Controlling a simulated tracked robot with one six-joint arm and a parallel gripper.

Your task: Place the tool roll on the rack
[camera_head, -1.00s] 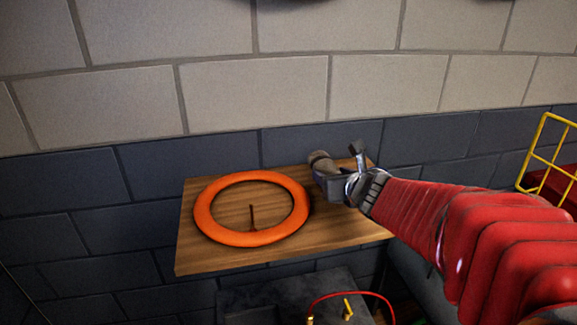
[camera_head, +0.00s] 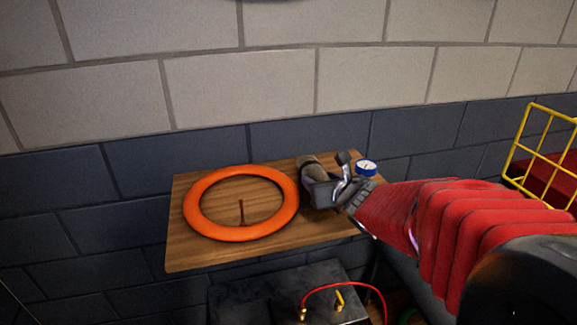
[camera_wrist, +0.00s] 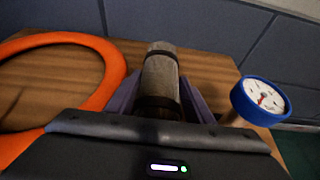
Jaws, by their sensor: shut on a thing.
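The tool roll (camera_wrist: 161,72) is a grey-brown cylinder with dark bands. In the wrist view it lies between the two fingers of my gripper (camera_wrist: 160,95), which is shut on it. In the head view the tool roll (camera_head: 312,168) shows at the far side of my gripper (camera_head: 318,182), over the right part of the wooden shelf board (camera_head: 205,257). Its lower end is hidden by the gripper. I cannot tell whether it touches the board. The rack could be the yellow wire frame (camera_head: 541,151) at the right edge; the frames do not make this certain.
An orange ring (camera_head: 240,232) lies on the board, left of the gripper. A blue-rimmed gauge (camera_head: 366,168) stands at the board's right end and is close on the right in the wrist view (camera_wrist: 261,99). A block wall is behind. A dark box (camera_head: 270,300) with a red hose is below.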

